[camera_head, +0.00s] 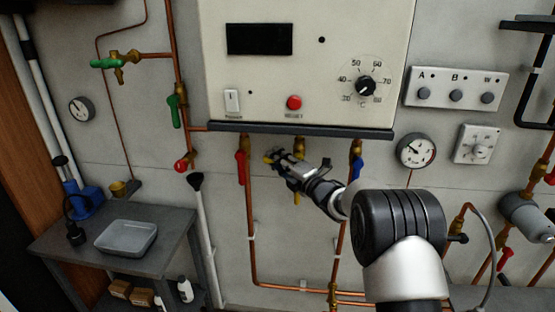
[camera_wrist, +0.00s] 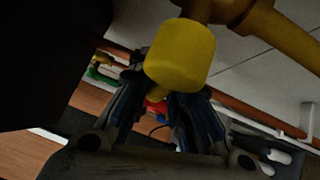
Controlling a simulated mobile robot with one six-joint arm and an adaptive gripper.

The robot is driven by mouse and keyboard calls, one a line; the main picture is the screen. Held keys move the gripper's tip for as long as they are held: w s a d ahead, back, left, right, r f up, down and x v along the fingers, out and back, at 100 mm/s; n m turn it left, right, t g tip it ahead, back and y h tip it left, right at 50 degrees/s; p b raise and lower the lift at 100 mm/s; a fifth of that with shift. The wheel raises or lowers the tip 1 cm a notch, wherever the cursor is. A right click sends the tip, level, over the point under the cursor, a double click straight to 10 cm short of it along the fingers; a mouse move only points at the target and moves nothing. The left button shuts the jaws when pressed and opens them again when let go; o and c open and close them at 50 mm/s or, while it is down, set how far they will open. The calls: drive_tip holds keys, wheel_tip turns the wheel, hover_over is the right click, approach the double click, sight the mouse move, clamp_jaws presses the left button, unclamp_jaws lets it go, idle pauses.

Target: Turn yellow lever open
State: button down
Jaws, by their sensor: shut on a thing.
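The yellow lever (camera_head: 268,159) is on the middle brass valve (camera_head: 300,146) under the white boiler box. In the head view only a small yellow part shows at my gripper's tips, left of the valve. In the wrist view the lever's thick yellow end (camera_wrist: 180,54) is large, with the brass valve body and pipe (camera_wrist: 275,28) above and right of it. My gripper (camera_head: 275,160) reaches in from the right and is shut on the lever; its two dark fingers (camera_wrist: 166,92) lie on either side of the yellow end. The lever's exact angle is partly hidden.
A red lever (camera_head: 241,167) hangs on the left and a blue lever (camera_head: 358,165) on the right, both close to my gripper. The boiler's dark lower edge (camera_head: 225,127) is just above. Copper pipes (camera_head: 250,225) run below. A bench (camera_head: 65,232) with a grey tray (camera_head: 126,250) stands left.

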drive_tip(key=shift+d+f+n+g+h, duration=0.15)
drive_tip(key=shift+f+n+g+h, duration=0.6)
drive_tip(key=shift+n, duration=0.25)
drive_tip(key=d+f+n+g+h+p, duration=0.3)
drive_tip(key=h+p, duration=0.6)
drive_tip(key=p, duration=1.1)
drive_tip(key=d+f+n, duration=0.1)
drive_tip(key=d+n, duration=0.1)
drive_tip(key=n, duration=0.1)
drive_tip(key=shift+d+n+h+p, duration=0.25)
drive_tip(key=shift+n+h+p, duration=0.05)
drive_tip(key=shift+h+p, duration=0.05)
drive_tip(key=shift+s+d+f+h+p, duration=0.1)
drive_tip(key=shift+d+f+h+p, duration=0.25)
drive_tip(key=shift+p, duration=0.8)
drive_tip(key=c, duration=1.4)
unclamp_jaws()
drive_tip(key=shift+r, duration=0.1)
drive_tip(key=shift+c, duration=0.2)
drive_tip(key=shift+a+b, duration=0.1)
drive_tip(key=shift+b, duration=0.2)
